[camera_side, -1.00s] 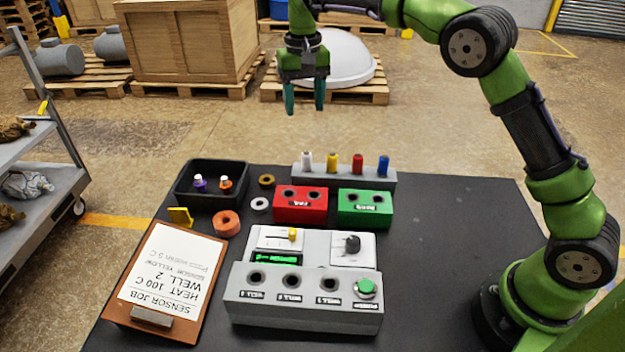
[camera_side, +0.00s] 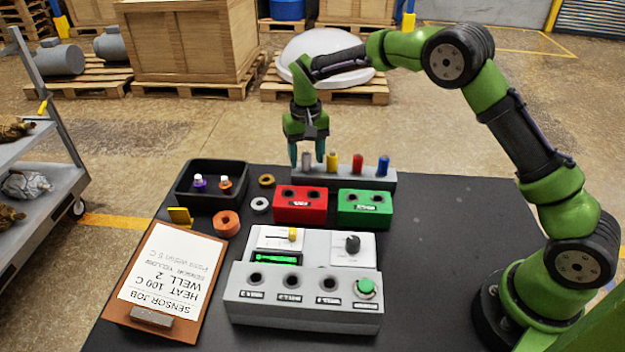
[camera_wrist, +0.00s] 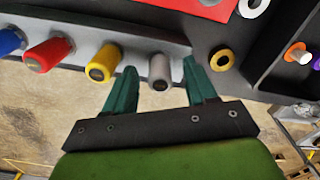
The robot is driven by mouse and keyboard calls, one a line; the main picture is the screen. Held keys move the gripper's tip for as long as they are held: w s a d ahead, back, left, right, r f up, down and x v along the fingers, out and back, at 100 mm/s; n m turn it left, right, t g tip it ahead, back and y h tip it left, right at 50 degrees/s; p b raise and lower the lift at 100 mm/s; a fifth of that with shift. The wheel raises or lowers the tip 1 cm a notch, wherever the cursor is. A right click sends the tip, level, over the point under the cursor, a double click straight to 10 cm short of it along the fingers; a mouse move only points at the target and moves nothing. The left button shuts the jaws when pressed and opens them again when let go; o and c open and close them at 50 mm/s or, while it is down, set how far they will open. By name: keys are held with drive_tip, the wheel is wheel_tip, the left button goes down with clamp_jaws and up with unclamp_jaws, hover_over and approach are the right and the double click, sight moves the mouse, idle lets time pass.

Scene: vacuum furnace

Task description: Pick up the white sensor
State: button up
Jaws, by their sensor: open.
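The white sensor (camera_side: 306,160) stands upright in the grey rack (camera_side: 345,180) at the back of the table, leftmost of a row in the side view. In the wrist view the white sensor (camera_wrist: 160,72) looks pale grey and lies between the two fingers. My gripper (camera_side: 307,160) is open and points down, with its fingertips at the sensor's height. In the wrist view my gripper (camera_wrist: 163,85) has a finger on each side of the sensor, with gaps visible. The sensor's lower end is hidden in the rack.
Yellow (camera_side: 332,161), red (camera_side: 358,163) and blue (camera_side: 383,165) sensors stand to the right in the rack. The yellow one is close to one finger. A red block (camera_side: 300,205), a green block (camera_side: 364,209) and a black bin (camera_side: 211,203) are nearer the camera.

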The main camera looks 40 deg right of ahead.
drive_tip(key=shift+f, duration=0.1)
drive_tip(key=shift+c, duration=0.3)
clamp_jaws()
